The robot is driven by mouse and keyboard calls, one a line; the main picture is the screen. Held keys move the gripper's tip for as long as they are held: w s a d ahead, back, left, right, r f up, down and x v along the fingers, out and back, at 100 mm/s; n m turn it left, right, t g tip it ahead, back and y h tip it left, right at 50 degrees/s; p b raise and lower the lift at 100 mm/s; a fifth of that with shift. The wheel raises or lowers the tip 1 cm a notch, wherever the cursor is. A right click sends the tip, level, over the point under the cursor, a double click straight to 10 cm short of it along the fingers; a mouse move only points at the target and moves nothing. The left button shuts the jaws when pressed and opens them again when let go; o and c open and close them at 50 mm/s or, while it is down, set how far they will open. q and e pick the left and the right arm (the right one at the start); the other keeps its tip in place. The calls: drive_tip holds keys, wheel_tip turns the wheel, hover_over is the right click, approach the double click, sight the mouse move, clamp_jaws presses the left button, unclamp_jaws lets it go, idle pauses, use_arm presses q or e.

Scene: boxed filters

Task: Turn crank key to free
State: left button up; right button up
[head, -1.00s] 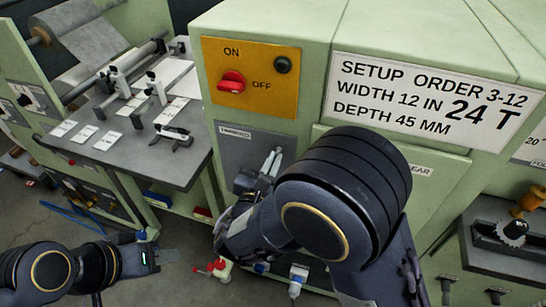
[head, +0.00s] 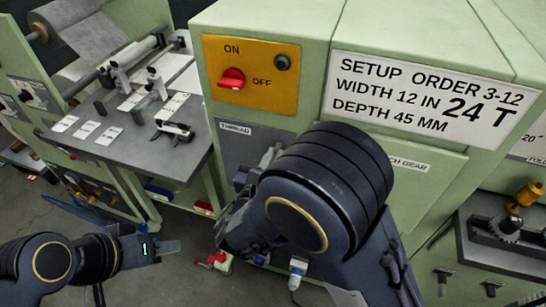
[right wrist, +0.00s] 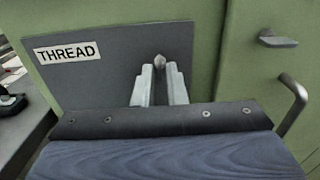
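A grey panel marked THREAD (head: 236,128) is on the green machine's front, and its label also shows in the right wrist view (right wrist: 67,52). A rounded metal post (right wrist: 159,62), perhaps the crank key, stands out from this panel. My right gripper (right wrist: 160,82) has its two pale fingers on either side of the post; whether they press on it I cannot tell. In the head view my right gripper (head: 268,156) is partly covered by its own arm, and the post is not clear there. My left gripper (head: 168,247) is low at the left, apart from the machine, apparently empty.
A yellow panel (head: 283,88) with a red ON/OFF knob (head: 232,78) is above. A white order sign (head: 425,95) is at the right. A grey bench (head: 95,152) with fixtures stands at the left. A bar handle (right wrist: 294,105) sticks out right of the THREAD panel.

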drive_tip(key=shift+o, duration=1.4)
drive_tip(key=b+v, duration=0.1)
drive_tip(key=v, duration=0.6)
drive_tip(key=shift+s, duration=0.35)
drive_tip(key=shift+a, duration=0.1)
